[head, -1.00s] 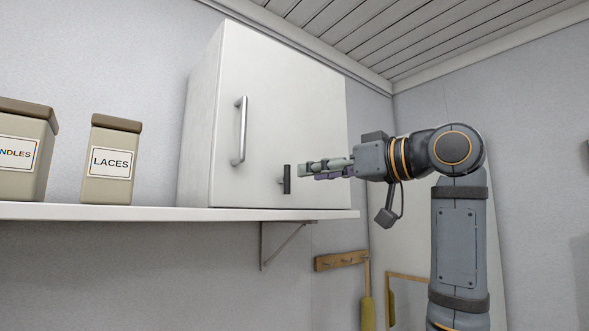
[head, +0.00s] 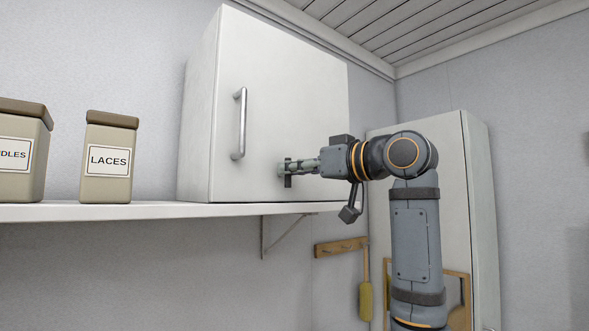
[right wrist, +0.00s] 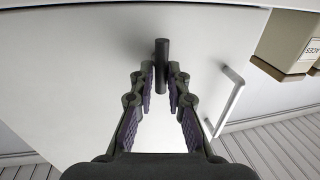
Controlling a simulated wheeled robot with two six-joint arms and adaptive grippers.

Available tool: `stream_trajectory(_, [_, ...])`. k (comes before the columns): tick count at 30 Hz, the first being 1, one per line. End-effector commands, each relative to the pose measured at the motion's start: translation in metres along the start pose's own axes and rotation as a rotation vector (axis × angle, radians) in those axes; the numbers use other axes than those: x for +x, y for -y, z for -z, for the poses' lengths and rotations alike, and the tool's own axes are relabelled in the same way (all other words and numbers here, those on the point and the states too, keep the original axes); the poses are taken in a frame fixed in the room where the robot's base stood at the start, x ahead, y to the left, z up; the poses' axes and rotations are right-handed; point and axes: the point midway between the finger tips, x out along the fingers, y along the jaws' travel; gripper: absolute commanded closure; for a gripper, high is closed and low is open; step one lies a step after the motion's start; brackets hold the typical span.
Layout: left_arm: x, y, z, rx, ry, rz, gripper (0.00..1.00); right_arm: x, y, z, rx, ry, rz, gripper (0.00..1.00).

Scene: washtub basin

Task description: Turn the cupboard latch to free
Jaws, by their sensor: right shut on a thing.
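The white cupboard (head: 285,100) stands on the shelf with its door closed. Its dark latch (head: 288,182) is an upright bar low on the door, and it also shows in the right wrist view (right wrist: 161,50). My right gripper (head: 285,167) comes from the right and is shut on the latch. In the right wrist view, the fingertips (right wrist: 161,76) are on either side of the bar. The bar's middle is partly hidden by the fingers in the head view. My left gripper is not in view.
A metal door handle (head: 240,124) is left of the latch. The white shelf (head: 150,212) runs under the cupboard. A LACES canister (head: 109,185) and another canister (head: 20,185) stand at the left. A peg rail (head: 340,247) hangs below.

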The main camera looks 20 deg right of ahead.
Motion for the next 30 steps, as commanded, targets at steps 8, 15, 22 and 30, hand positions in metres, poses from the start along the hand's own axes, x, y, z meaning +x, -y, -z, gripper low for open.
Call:
stream_trajectory(8, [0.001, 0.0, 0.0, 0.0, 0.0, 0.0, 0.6, 0.0, 0.0, 0.0, 0.012, -0.003, 0.0, 1.0])
stream_trajectory(15, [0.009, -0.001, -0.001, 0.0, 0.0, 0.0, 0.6, 0.0, -0.001, -0.002, 0.107, -0.023, 0.0, 1.0])
stream_trajectory(22, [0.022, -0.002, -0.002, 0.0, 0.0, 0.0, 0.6, -0.001, -0.002, -0.005, 0.292, -0.06, 0.001, 1.0])
stream_trajectory(30, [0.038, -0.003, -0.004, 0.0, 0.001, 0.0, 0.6, -0.001, -0.004, -0.006, 0.545, -0.11, 0.001, 1.0])
